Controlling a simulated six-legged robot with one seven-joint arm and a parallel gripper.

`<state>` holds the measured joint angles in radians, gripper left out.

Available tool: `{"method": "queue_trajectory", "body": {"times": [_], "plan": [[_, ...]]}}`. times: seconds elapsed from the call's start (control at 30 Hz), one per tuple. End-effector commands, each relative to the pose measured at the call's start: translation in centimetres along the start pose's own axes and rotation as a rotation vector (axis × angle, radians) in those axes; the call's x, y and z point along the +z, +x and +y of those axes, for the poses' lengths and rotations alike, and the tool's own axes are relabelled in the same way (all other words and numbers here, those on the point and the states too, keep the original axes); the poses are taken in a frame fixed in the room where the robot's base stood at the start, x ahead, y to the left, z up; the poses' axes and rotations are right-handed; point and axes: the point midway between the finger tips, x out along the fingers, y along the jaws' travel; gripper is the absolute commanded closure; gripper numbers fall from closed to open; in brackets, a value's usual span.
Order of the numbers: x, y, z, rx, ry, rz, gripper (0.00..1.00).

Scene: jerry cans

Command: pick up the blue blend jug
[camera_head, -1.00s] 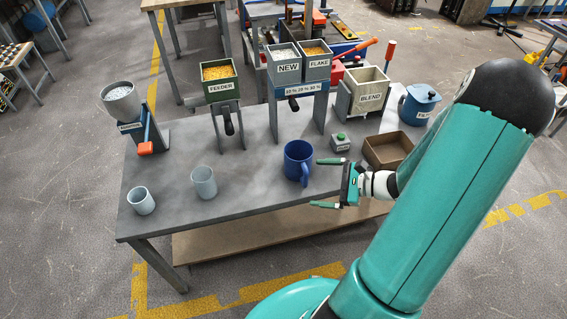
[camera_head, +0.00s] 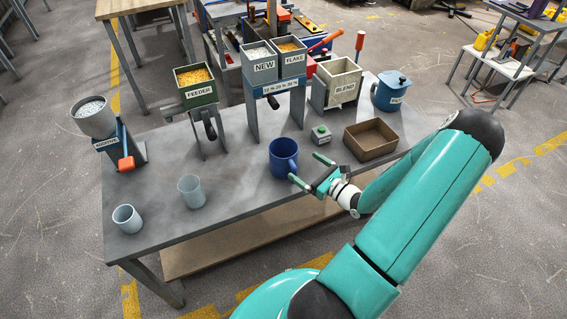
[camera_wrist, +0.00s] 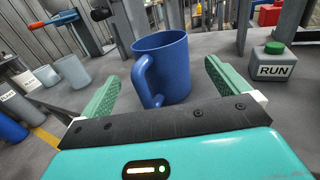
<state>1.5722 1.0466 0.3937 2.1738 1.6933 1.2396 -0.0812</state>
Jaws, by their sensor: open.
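The blue blend jug (camera_head: 283,158) stands upright on the grey table near its front edge. In the wrist view the blue jug (camera_wrist: 168,62) is straight ahead, with its handle (camera_wrist: 146,82) turned toward me and a little left. My gripper (camera_head: 311,169) is open, just in front and to the right of the jug in the head view. In the wrist view its two green fingers (camera_wrist: 162,85) point forward on either side of the jug's near part, the handle lying between them. Nothing is held. Whether a finger touches the jug cannot be told.
Two grey cups (camera_head: 190,190) (camera_head: 127,218) stand left on the table (camera_head: 235,195). The RUN button box (camera_head: 321,135) and an open brown tray (camera_head: 371,139) are right of the jug. The feeder (camera_head: 196,87), NEW and FLAKE bins and BLEND hopper (camera_head: 341,84) stand behind.

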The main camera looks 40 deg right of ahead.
Motion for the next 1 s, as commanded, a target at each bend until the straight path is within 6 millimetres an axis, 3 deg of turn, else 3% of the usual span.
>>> {"method": "queue_trajectory", "body": {"times": [0.27, 0.57, 0.8, 0.83, 1.0], "plan": [[0.1, 2.6, 0.2, 0.004, 0.0, -0.001, 0.0], [0.4, 7.0, 0.2, 0.005, -0.001, -0.001, 0.0], [0.4, 7.4, 0.2, 0.005, 0.0, 0.001, 0.0], [0.4, 7.4, 0.2, 0.005, 0.0, 0.001, 0.02], [0.4, 7.4, 0.2, 0.005, 0.0, 0.001, 0.35]]}}
